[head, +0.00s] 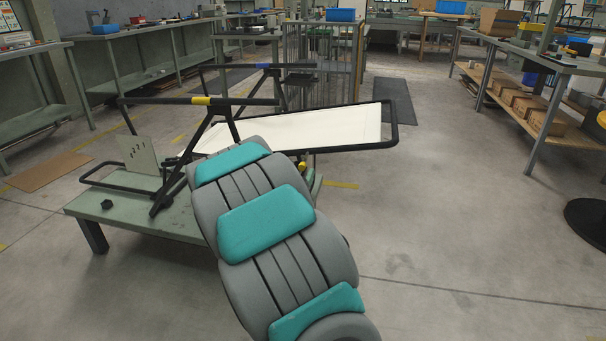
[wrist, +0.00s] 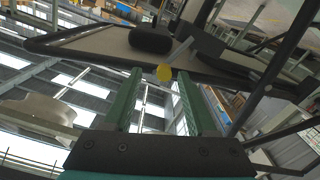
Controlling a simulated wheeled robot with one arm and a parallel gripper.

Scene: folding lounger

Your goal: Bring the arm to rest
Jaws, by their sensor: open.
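The folding lounger (head: 180,101) stands on a low green bench (head: 140,218) in the head view, with a black tube frame and a pale panel (head: 300,127) stretched to the right. My grey and teal arm reaches toward its near side and hides part of it. In the wrist view my gripper (wrist: 159,82) has two green fingers spread apart with nothing clamped between them. A yellow knob (wrist: 164,73) shows between the fingertips; I cannot tell its exact distance. It also shows beside the arm in the head view (head: 302,166), where my gripper is mostly hidden.
A pale marked plate (head: 140,155) stands on the bench near a small black knob (head: 107,204). Workbenches with boxes (head: 535,107) line the right; others stand at left and back. A dark round base (head: 590,220) is at the right edge. The floor right of the bench is clear.

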